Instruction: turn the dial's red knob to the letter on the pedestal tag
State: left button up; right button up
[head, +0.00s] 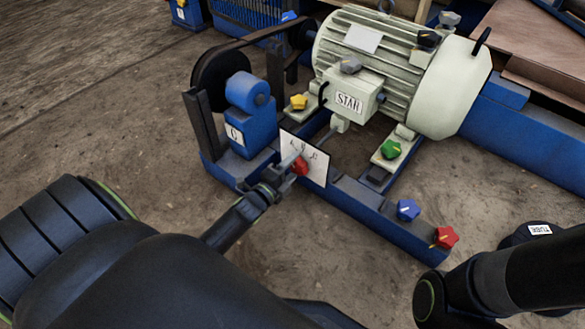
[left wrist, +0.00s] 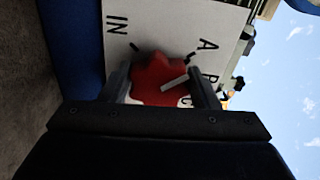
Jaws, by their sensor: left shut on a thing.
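The dial is a white plate (head: 316,165) with black letters, upright on the blue frame. Its red knob (head: 301,167) sits on the plate's front. My left gripper (head: 285,178) is shut on the knob, one finger on each side of it in the left wrist view (left wrist: 165,88). There the plate (left wrist: 165,20) shows IN, A, a partly hidden B and C. The knob's white pointer (left wrist: 174,84) points right, roughly toward the B. The pedestal tag (head: 234,134) on the blue pedestal is small; its letter looks like C or G. My right gripper is out of view.
A large pale motor (head: 400,65) with a STAR label stands behind the dial. Yellow (head: 299,102), green (head: 391,149), blue (head: 408,210) and another red (head: 446,237) knob sit around it. A belt pulley (head: 218,80) is at left. Bare floor lies in front.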

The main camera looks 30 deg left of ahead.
pick_arm(q)
jog(key=m+b, duration=0.1)
jog(key=m, duration=0.3)
jog(key=shift+m+b, duration=0.3)
jog(key=m+b, duration=0.1)
jog(key=m, duration=0.1)
jog(key=m+b, duration=0.1)
jog(key=m, duration=0.2)
jog(key=shift+d+r+m+b, duration=0.15)
jog(key=shift+m+b, duration=0.15)
jog(key=shift+b, duration=0.1)
jog(key=m+b, duration=0.1)
jog(key=m, duration=0.2)
jog(key=shift+s+d+r, duration=0.1)
jog(key=shift+r, duration=0.05)
jog(key=shift+m, duration=0.9)
jog(key=shift+m+b, duration=0.3)
jog(key=o, duration=1)
jog(key=shift+r, duration=0.1)
jog(key=shift+d, duration=0.1)
